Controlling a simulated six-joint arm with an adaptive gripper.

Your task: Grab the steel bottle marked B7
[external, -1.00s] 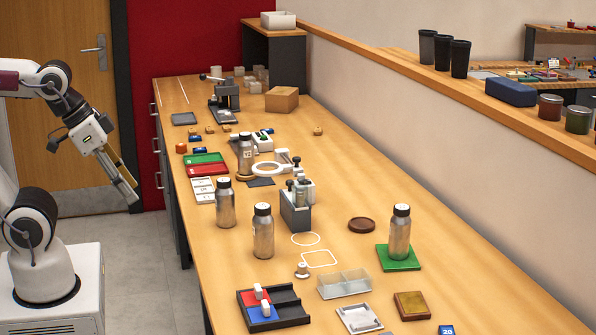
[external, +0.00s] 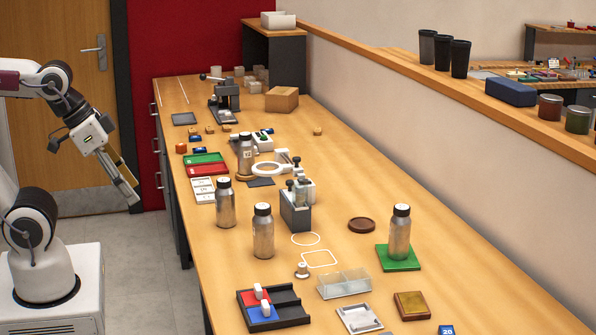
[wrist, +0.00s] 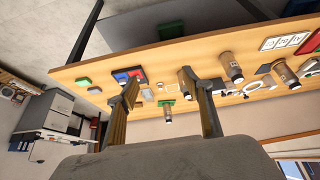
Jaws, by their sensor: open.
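A third bottle (external: 245,155) stands farther back with a small dark mark, perhaps a 2. Another bottle (external: 400,235) stands on a green pad (external: 398,258) at right. I cannot read B7 on any of them. My gripper (external: 131,190) is open and empty, left of the bench. Its two fingers show in the wrist view (wrist: 165,95).
A grey holder (external: 295,213) with small bottles stands mid-bench. The bench's left edge lies between my gripper and the bottles.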

